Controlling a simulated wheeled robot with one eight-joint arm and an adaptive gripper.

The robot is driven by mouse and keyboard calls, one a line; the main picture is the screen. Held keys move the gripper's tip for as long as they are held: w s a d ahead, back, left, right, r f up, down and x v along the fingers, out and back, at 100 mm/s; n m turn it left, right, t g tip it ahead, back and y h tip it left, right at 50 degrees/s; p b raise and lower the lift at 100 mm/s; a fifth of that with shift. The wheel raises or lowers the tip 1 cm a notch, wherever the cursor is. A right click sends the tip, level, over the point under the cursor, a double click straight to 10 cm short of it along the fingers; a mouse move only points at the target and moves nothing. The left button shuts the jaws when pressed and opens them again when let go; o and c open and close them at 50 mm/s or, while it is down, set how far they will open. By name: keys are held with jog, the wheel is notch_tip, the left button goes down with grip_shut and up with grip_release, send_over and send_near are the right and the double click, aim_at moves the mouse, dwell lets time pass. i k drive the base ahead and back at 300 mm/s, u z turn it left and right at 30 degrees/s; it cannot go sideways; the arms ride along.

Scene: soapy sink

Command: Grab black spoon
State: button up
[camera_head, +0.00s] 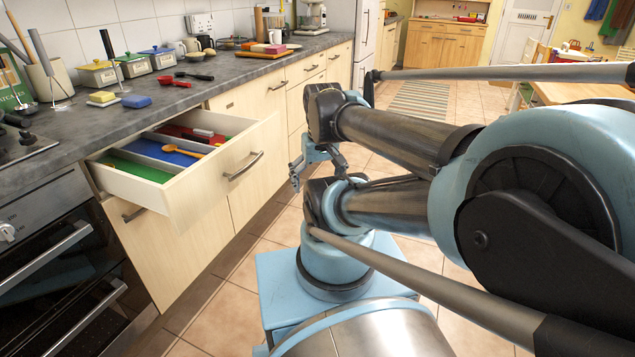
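A black spoon (197,76) lies on the grey worktop above the drawers, just behind a red spoon (172,82). It is small in view, so its details are hard to make out. My gripper (318,170) hangs in front of the drawer fronts, to the right of the open drawer and well away from the black spoon.
An open drawer (257,142) with green, blue and red compartments juts out below the worktop (225,88); an orange spoon (193,152) lies in it. Coloured tins (132,66) stand behind the spoons. Floor is clear beyond my arm.

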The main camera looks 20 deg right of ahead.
aim_at(180, 73)
jog(key=u, duration=0.05)
jog(key=k, duration=0.6)
jog(key=z, duration=0.55)
jog(key=i, duration=1)
jog(key=u, duration=0.35)
jog(key=i, duration=1.05)
jog(key=u, duration=0.75)
